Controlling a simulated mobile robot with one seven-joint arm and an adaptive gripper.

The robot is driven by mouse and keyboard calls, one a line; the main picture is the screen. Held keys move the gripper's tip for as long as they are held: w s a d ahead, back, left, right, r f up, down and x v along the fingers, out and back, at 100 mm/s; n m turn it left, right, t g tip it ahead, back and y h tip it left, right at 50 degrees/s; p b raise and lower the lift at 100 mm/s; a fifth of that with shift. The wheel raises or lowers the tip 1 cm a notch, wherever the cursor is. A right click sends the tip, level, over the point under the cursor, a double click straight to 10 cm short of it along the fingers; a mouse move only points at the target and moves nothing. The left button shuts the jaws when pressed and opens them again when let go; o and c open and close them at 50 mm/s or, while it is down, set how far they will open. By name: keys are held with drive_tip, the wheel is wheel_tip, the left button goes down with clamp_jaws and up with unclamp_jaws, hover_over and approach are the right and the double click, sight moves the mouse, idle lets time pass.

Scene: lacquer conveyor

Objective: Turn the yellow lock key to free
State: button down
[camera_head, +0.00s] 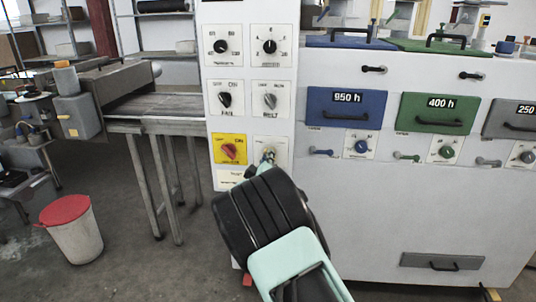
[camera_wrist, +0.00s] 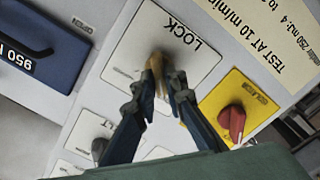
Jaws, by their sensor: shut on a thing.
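The yellow lock key (camera_wrist: 158,66) stands out from a white plate marked LOCK (camera_wrist: 203,52) in the wrist view. My gripper (camera_wrist: 159,86) is shut on the key, with a dark fingertip on each side of it. In the head view my gripper (camera_head: 264,161) reaches the lower right plate of the control panel and covers much of it. The fingers hide part of the key and the plate's small markings, so I cannot tell which mark the key points to.
A red knob on a yellow plate (camera_head: 230,149) is close beside the lock, left in the head view. The FAN knob (camera_head: 224,99) and BELT knob (camera_head: 269,100) sit above. Blue (camera_head: 345,107) and green (camera_head: 438,112) handled panels are to the right. A red-lidded bin (camera_head: 75,233) stands on the floor.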

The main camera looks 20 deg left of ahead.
drive_tip(key=shift+n, duration=0.4)
drive_tip(key=shift+a, duration=0.1)
idle(0.9)
drive_tip(key=c, duration=2)
unclamp_jaws()
drive_tip(key=v, duration=1.2)
